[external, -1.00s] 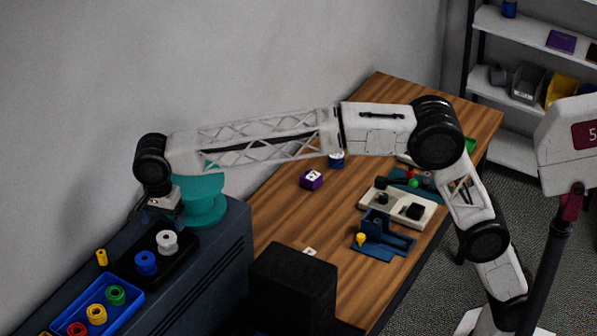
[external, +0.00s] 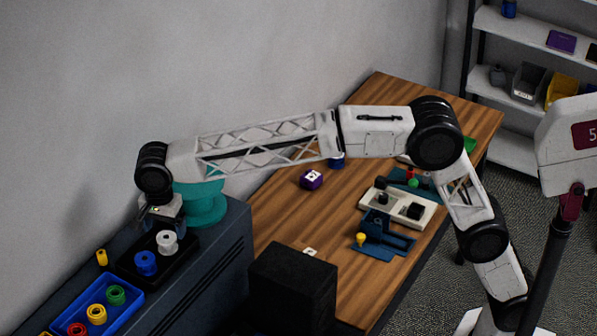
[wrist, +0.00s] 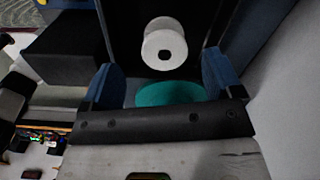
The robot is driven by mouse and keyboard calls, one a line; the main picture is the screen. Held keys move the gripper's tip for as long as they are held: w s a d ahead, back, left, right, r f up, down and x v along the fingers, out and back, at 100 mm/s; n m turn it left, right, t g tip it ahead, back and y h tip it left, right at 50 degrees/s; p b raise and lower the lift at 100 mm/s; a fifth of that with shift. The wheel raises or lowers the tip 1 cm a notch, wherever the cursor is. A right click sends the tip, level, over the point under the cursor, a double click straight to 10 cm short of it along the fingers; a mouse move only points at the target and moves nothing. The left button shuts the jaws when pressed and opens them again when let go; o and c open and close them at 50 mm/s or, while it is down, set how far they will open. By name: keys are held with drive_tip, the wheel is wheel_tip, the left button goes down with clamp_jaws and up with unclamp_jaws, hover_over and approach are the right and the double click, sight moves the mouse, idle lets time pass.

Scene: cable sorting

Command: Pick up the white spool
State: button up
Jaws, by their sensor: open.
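The white spool (external: 167,242) stands in a black tray (external: 184,262) on the dark cabinet, with the blue spool (external: 146,263) in front of it to the left. In the wrist view the white spool (wrist: 164,48) shows its round end and dark centre hole, centred between my two blue fingers but beyond their tips. My gripper (external: 162,222) is open and empty, just above and behind the white spool in the external view. Its spread fingers show in the wrist view (wrist: 163,72). The exact gap to the spool is hard to tell.
A large teal spool-shaped object (external: 208,210) stands close behind my gripper. A blue tray (external: 72,312) with green, yellow and red spools is at front left, near a small yellow cylinder (external: 102,257). The wall is close on the left. A black box (external: 292,285) stands right.

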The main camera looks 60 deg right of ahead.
sight(165, 238)
drive_tip(key=shift+f, duration=0.15)
drive_tip(key=shift+w+f, duration=0.2)
drive_tip(key=shift+f, duration=2.3)
drive_tip(key=c, duration=1)
drive_tip(key=shift+r, duration=0.15)
drive_tip(key=shift+d+r, duration=0.1)
drive_tip(key=shift+r, duration=1.6)
drive_tip(key=s+d+r, duration=0.1)
drive_tip(key=s+d, duration=0.7)
drive_tip(key=s, duration=0.5)
drive_tip(key=shift+s+d+r, duration=0.15)
drive_tip(key=shift+s+d, duration=0.05)
drive_tip(key=shift+s, duration=0.05)
